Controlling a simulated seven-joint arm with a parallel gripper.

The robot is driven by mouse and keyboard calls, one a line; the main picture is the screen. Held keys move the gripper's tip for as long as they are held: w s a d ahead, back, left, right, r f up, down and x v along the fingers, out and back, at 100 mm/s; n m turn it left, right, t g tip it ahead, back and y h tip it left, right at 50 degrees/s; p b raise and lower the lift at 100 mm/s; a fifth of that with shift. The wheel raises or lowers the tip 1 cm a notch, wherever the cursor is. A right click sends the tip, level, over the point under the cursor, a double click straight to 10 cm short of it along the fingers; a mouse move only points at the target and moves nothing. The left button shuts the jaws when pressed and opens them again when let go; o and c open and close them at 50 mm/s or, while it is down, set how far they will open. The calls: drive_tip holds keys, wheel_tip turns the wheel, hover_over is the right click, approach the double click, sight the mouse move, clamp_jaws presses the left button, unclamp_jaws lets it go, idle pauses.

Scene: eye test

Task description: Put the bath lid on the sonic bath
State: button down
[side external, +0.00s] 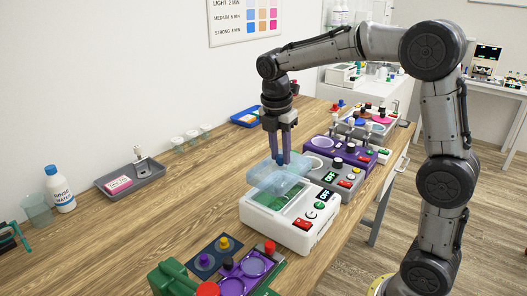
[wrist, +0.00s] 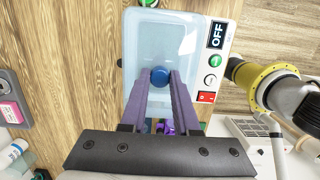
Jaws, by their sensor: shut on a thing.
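The sonic bath (side external: 312,236) is a white box with a green-looking basin, an OFF display, a green button and a red switch. It stands on the wooden bench; its panel also shows in the wrist view (wrist: 211,60). The bath lid (side external: 268,181) is a translucent pale blue cover with a blue knob. My gripper (side external: 283,161) is shut on that knob, which shows between the fingertips in the wrist view (wrist: 160,77). The lid appears raised above the basin, with a gap at its near side. Most of the basin is hidden under the lid in the wrist view.
A grey device (side external: 331,181) with another OFF display stands close behind the bath, then a purple device (side external: 350,158). Purple and green devices (side external: 235,272) stand in front. A grey tray (side external: 130,181) and a white bottle (side external: 59,188) are at the left. Bench left of the bath is clear.

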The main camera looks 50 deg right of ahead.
sight(279, 163)
drive_tip(key=shift+f, duration=2.3)
drive_tip(key=shift+f, duration=0.35)
drive_tip(key=shift+c, duration=1.3)
unclamp_jaws()
drive_tip(key=shift+r, duration=0.1)
drive_tip(key=shift+r, duration=2.95)
